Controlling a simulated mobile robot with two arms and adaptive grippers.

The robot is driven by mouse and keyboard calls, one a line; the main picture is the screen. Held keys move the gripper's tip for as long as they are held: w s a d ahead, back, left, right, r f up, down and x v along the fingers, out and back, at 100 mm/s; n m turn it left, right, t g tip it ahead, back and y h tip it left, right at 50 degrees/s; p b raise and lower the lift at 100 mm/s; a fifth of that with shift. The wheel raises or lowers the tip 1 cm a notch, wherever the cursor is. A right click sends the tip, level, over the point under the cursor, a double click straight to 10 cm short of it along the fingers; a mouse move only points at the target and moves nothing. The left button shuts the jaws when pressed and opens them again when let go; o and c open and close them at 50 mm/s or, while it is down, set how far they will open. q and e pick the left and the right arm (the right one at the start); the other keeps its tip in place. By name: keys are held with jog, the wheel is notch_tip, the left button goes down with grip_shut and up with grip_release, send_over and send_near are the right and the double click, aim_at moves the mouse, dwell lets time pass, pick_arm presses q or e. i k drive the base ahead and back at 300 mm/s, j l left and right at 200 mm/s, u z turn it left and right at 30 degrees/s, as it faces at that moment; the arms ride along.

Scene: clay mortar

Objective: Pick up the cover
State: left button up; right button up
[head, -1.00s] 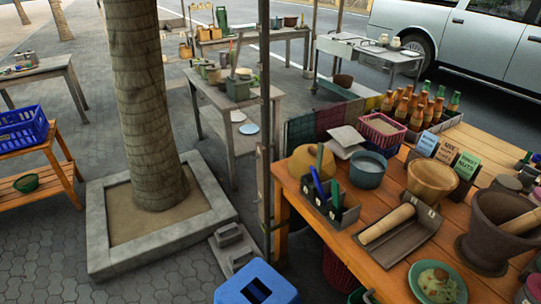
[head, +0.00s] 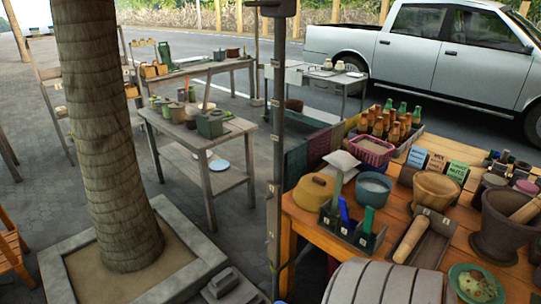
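A tan, round, lid-like piece (head: 313,188) lies at the left end of the orange wooden table (head: 300,225); it looks like the cover, though I cannot be sure. It sits behind a dark divided holder and left of a grey-blue pot (head: 373,188). Its lower right side is partly hidden by the upright items in the holder. Nothing of mine is seen touching it. Neither of my grippers can be made out in the head view.
The dark holder (head: 352,236), a tray with a wooden roller (head: 411,240), a wooden bowl (head: 436,188) and a dark mortar (head: 497,235) crowd the table. A metal post (head: 277,130) and tree trunk (head: 100,140) stand left. A pale ribbed shape, possibly mine, covers the table's front.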

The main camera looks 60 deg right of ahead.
aim_at(312, 190)
jog(key=i+j+u, duration=0.1)
jog(key=i, duration=0.55)
jog(key=i+z, duration=0.25)
jog(key=z, duration=0.2)
jog(key=i+z, duration=0.4)
jog(key=i+j+z, duration=0.1)
jog(key=z, duration=0.35)
jog(key=i+z, duration=0.15)
jog(key=z, duration=0.35)
jog(key=i+j+z, duration=0.1)
jog(key=z, duration=0.35)
jog(key=i+j+z, duration=0.1)
jog(key=z, duration=0.4)
jog(key=j+z, duration=0.3)
jog(key=z, duration=0.15)
jog(key=i, duration=0.05)
